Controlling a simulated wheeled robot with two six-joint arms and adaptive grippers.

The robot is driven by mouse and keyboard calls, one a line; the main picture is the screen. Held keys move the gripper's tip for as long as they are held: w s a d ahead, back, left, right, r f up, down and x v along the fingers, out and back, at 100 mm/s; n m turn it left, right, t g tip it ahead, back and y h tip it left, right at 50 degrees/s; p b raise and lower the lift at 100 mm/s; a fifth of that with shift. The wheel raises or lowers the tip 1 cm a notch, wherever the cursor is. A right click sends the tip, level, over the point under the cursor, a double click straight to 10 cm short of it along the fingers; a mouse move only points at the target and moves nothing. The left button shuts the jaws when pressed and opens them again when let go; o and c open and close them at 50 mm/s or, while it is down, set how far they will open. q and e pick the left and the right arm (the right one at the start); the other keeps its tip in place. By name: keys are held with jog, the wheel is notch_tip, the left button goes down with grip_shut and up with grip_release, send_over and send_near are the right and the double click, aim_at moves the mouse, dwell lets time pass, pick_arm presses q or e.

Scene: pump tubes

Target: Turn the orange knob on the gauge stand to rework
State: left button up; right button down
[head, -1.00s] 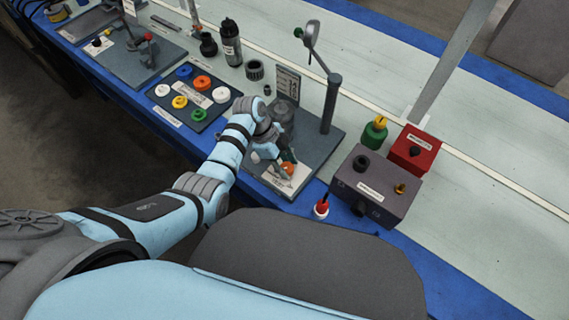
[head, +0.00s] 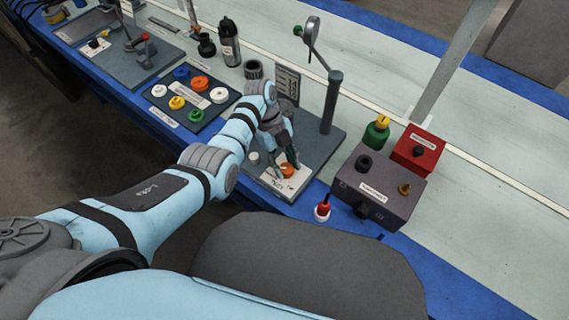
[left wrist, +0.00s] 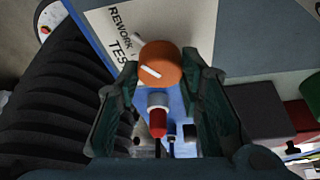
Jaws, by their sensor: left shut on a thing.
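The orange knob (head: 287,170) sits on a pale label plate (head: 270,177) at the front of the grey gauge stand (head: 322,148). My left gripper (head: 286,160) reaches down over it, with a dark green finger on either side. In the left wrist view the knob (left wrist: 161,64) lies between the fingertips, and the gripper is shut on it. A white pointer line on its face slants to the upper left in that view. The words REWORK and TEST show on the plate beside it; which word the line marks I cannot tell. My right gripper is out of view.
A post with a lever arm (head: 331,100) rises behind the knob. A grey box (head: 378,187), a red box (head: 416,147) and a red-and-white plunger (head: 323,208) stand to the right. The pale belt behind is largely clear.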

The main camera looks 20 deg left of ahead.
pick_arm(q)
jog(key=o, duration=1.2)
jog(key=shift+c, duration=0.2)
jog(key=shift+w+a+r, duration=0.1)
jog(key=v, duration=0.7)
jog(key=shift+r, duration=0.2)
